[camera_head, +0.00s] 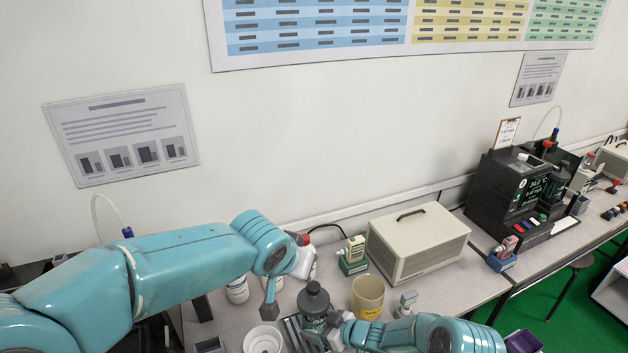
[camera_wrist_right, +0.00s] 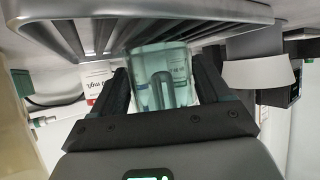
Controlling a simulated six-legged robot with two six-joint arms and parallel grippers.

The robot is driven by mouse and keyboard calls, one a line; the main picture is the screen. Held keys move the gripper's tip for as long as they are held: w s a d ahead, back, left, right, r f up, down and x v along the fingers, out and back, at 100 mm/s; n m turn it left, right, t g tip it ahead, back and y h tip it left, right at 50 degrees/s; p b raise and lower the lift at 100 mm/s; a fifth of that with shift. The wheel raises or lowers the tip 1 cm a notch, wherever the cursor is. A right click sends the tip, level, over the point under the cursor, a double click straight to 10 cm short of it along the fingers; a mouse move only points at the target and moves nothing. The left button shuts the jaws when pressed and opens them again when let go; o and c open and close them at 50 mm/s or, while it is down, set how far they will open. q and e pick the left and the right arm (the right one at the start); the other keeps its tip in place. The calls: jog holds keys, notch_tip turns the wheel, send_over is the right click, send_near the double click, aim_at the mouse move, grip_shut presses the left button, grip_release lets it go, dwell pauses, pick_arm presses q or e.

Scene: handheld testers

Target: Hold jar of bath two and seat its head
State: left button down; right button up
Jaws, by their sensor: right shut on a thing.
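A dark grey round head (camera_head: 314,297) with a knob on top shows at the bottom centre of the head view. The jar under it is mostly hidden there. In the right wrist view the clear greenish jar (camera_wrist_right: 180,68) stands between my right fingers, with a dark rod shape inside. My right gripper (camera_wrist_right: 165,78) is shut on the jar; in the head view the gripper (camera_head: 329,337) comes in from the lower right. My left gripper (camera_head: 269,303) hangs just left of the dark head, apart from it. Its jaw opening cannot be made out.
A slatted grey tray (camera_head: 291,331) lies by the jar. A yellowish beaker (camera_head: 367,297) and a small grey tester (camera_head: 407,302) stand to the right. A white cup (camera_head: 262,341) is at left. A beige box (camera_head: 418,243) and a green-based tester (camera_head: 353,257) stand behind.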

jog(key=o, duration=0.8)
jog(key=shift+c, duration=0.2)
jog(key=shift+d, duration=0.1)
